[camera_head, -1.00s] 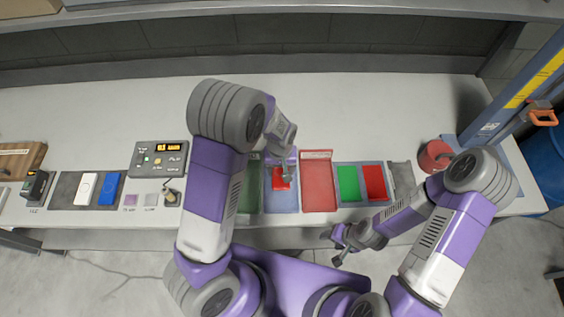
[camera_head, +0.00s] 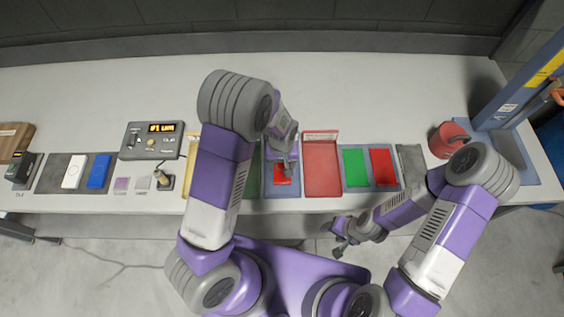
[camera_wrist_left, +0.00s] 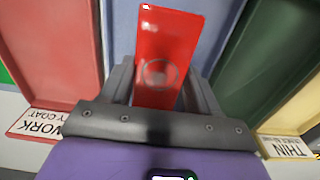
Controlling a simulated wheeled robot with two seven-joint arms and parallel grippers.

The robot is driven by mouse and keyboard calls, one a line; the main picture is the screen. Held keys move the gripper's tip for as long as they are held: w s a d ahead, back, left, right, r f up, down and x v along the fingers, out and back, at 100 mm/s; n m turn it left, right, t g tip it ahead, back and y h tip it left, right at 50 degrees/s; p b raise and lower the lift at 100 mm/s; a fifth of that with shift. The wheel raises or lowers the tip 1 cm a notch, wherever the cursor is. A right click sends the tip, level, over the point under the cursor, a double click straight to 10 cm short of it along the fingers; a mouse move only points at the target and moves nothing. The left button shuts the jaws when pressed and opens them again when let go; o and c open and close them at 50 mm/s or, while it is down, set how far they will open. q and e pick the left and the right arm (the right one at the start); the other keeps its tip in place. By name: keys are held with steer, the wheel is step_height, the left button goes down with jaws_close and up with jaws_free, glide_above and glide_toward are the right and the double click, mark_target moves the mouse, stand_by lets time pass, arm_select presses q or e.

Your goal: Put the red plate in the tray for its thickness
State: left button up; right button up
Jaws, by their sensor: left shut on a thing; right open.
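The red plate (camera_wrist_left: 165,60) is held between the fingers of my left gripper (camera_wrist_left: 160,95), seen in the left wrist view. In the head view the red plate (camera_head: 283,174) is over the blue tray (camera_head: 283,191), near its middle; I cannot tell whether it touches the tray floor. My left gripper (camera_head: 287,165) is shut on the plate from above. The green tray (camera_head: 250,187) is just left of it, partly behind my arm. The yellow tray (camera_wrist_left: 287,146), labelled THIN, is further over and mostly hidden. My right gripper (camera_head: 340,243) is open and empty in front of the table.
A red tray (camera_head: 321,180) labelled as rework stands right of the blue one. Beside it a holder carries a green plate (camera_head: 356,168) and another red plate (camera_head: 382,167). A gauge box (camera_head: 152,141) with a lit display stands left. The table's back is clear.

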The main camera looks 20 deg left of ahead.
arm_select(q)
steer(key=shift+s+f+b, duration=0.1)
steer(key=shift+f+b, duration=0.4)
steer(key=shift+f, duration=0.05)
stand_by(0.6)
steer(key=o, duration=1.2)
steer(key=shift+o, duration=0.2)
step_height(320, 180, up, 8)
steer(key=shift+f+p, duration=0.15)
steer(key=shift+p, duration=0.35)
